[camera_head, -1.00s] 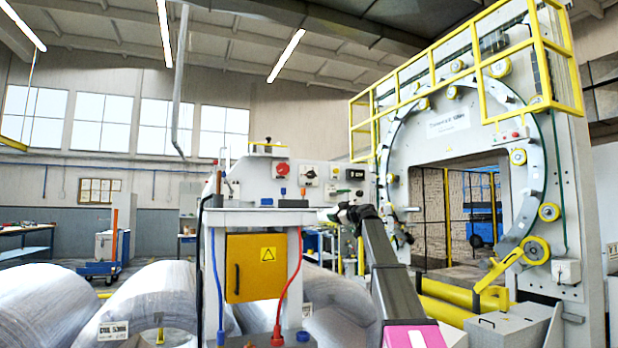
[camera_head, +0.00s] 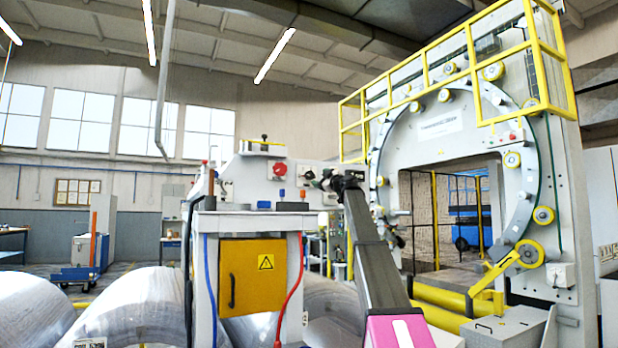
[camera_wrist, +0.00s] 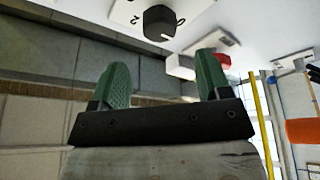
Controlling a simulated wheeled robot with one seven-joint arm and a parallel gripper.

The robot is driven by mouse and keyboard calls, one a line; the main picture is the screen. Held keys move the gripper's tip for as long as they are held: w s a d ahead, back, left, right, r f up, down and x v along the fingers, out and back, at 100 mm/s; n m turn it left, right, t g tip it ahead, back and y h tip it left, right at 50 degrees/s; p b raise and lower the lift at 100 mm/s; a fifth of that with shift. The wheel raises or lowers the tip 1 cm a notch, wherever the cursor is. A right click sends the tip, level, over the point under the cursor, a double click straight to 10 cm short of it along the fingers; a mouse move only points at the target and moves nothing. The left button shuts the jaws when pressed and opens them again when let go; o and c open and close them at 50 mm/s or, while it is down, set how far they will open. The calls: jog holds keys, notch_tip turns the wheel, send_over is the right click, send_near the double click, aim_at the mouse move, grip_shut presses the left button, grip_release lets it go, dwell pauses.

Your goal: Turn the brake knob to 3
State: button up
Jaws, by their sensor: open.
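A black knob (camera_wrist: 160,22) with a white mark sits on a white plate at the top of the wrist view. A "2" shows left of it and another character, hard to read, right of it. I cannot tell for certain which number the mark points to. My gripper (camera_wrist: 163,72) has two green fingers spread apart with nothing between them. The knob lies beyond the fingertips, apart from them. In the head view my gripper (camera_head: 325,181) is in front of the grey control panel (camera_head: 247,180) and hides part of it, including most of its black knobs.
A red switch (camera_head: 278,170) is on the panel left of my gripper. A grey stand with a yellow door (camera_head: 252,275) and blue and red cables is below. Wrapped coils (camera_head: 135,305) lie left. The ring wrapping machine (camera_head: 450,110) stands right.

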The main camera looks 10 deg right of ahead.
aim_at(310, 175)
jog(key=x, duration=0.8)
jog(key=shift+w+a, duration=0.1)
jog(key=shift+w, duration=0.15)
jog(key=shift+c, duration=0.4)
jog(key=c, duration=0.8)
